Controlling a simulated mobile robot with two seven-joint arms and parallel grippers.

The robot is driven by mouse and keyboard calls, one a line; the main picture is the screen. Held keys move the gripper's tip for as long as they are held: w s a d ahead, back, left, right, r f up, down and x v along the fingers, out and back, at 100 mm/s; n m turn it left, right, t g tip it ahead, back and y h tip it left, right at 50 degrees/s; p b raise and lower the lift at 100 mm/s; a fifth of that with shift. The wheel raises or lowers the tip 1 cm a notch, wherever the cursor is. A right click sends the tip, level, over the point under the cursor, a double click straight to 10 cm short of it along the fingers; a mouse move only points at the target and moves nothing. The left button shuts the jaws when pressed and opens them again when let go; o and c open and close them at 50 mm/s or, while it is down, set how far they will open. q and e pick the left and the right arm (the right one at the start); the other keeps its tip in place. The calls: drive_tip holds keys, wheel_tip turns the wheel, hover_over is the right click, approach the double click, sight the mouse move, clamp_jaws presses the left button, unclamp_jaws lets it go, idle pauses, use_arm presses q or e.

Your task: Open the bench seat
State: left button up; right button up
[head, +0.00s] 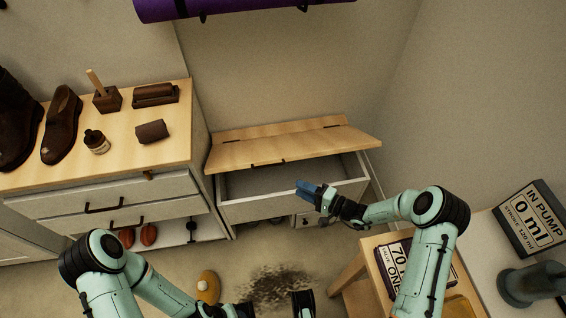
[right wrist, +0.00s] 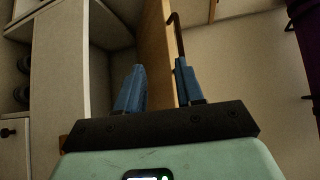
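The bench (head: 290,205) is a pale box against the back wall. Its wooden seat lid (head: 300,140) is hinged at the back and stands partly raised, with the hollow inside showing below it. A dark handle (head: 268,163) is on the lid's front edge. My right gripper (head: 310,188) has blue fingers and is at the front of the bench, below the lid. In the right wrist view its fingers (right wrist: 158,88) are apart, with the lid's edge (right wrist: 156,50) showing between them; contact is unclear. My left arm is low in the head view, its fingers unclear.
A shoe cabinet (head: 150,190) with shoes and brushes on top stands left of the bench. A wooden stool (head: 350,285) and a pump sign (head: 535,215) are at right. A yellow object (head: 208,287) lies on the floor by a dark stain (head: 280,285). A purple roll (head: 235,8) hangs above.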

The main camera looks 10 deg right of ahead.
drive_tip(key=w+a+r+t+b, duration=0.1)
drive_tip(key=w+a, duration=0.6)
drive_tip(key=w, duration=0.2)
drive_tip(key=shift+w+a+r, duration=0.25)
drive_tip(key=shift+a+r, duration=0.1)
clamp_jaws()
